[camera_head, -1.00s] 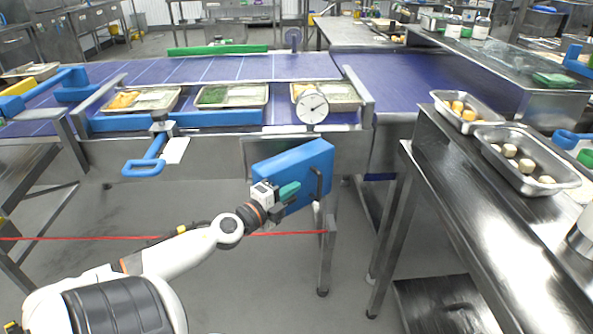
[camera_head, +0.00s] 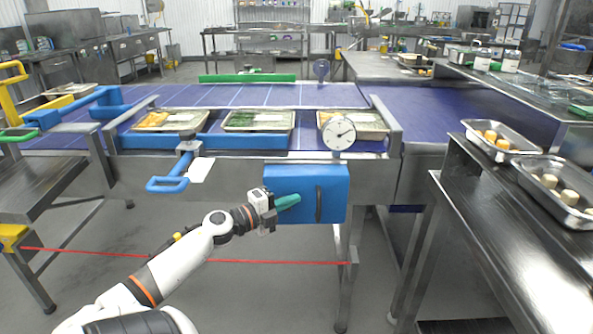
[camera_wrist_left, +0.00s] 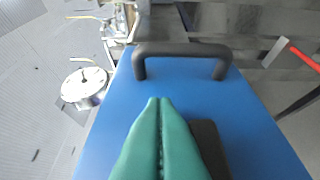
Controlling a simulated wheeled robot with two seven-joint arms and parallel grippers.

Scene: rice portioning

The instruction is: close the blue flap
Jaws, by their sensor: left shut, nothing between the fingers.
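The blue flap (camera_head: 335,185) hangs at the front side of the conveyor, below the dial gauge. In the head view its face looks nearly square-on and close to the conveyor frame. It has a dark handle (camera_head: 318,203), which also shows in the left wrist view (camera_wrist_left: 180,48). My left gripper (camera_head: 298,199) is shut and empty, its green fingertips (camera_wrist_left: 158,102) over the flap's blue face (camera_wrist_left: 240,115), beside the handle and not around it. I cannot tell whether the fingertips touch the face. My right gripper is out of view.
A dial gauge (camera_head: 338,133) sits just above the flap. A blue-handled lever (camera_head: 167,184) sticks out to the left. A red cord (camera_head: 200,260) runs low across the front. A steel table (camera_head: 480,240) with trays stands to the right.

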